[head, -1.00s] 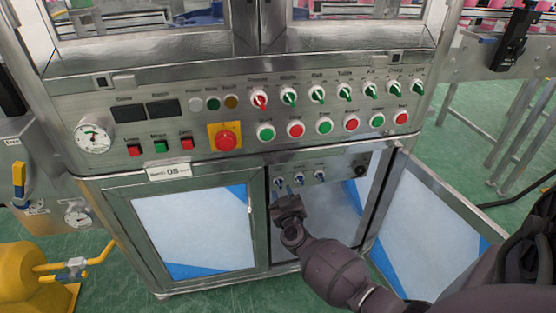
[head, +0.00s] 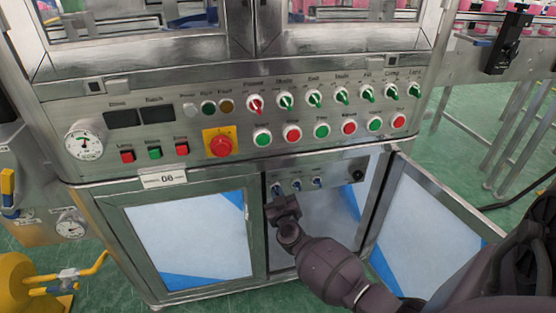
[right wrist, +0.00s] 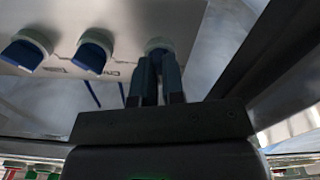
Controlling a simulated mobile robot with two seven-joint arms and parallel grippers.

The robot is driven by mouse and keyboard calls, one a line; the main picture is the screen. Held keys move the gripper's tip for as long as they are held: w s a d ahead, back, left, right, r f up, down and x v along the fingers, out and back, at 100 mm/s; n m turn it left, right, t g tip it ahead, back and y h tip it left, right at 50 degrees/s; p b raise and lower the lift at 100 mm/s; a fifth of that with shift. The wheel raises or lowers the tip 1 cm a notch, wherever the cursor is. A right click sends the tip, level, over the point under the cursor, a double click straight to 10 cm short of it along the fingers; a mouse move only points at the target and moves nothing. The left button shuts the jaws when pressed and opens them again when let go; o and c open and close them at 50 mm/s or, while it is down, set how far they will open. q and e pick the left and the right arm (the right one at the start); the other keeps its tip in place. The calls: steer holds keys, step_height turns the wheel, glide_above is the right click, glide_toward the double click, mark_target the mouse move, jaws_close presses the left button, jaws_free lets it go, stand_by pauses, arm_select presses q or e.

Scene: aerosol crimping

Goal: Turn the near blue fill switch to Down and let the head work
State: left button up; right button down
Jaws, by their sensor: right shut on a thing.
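A small grey panel inside the open cabinet bay carries three blue switches in a row. My right gripper (head: 280,199) is at the leftmost blue switch (head: 276,187) in the head view. In the right wrist view, where the row is seen reversed, the dark fingers (right wrist: 157,75) are shut on the rightmost switch (right wrist: 159,46). The fingers hide most of its knob, so I cannot read its setting. The middle switch (right wrist: 94,52) and the far-left switch (right wrist: 26,50) stand free beside it. My left gripper is not in view.
The open cabinet door (head: 425,215) stands to the right of my arm. A closed door (head: 190,240) is on the left. Above is the control panel with a red emergency button (head: 220,146) and rows of knobs and buttons. A black knob (head: 359,176) sits at the small panel's right end.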

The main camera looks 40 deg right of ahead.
steer(key=shift+r+m+p, duration=0.15)
steer(key=shift+m+p, duration=0.2)
steer(key=shift+m, duration=0.25)
steer(key=m+p, duration=0.1)
steer(key=m, duration=0.1)
steer(key=shift+m, duration=0.4)
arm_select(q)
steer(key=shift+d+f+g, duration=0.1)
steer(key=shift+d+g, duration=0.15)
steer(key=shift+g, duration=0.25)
arm_select(e)
steer(key=shift+f+m, duration=0.2)
steer(key=shift+m, duration=0.6)
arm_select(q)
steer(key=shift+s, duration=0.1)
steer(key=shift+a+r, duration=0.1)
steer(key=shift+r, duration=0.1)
arm_select(e)
steer(key=c, duration=1.2)
jaws_free()
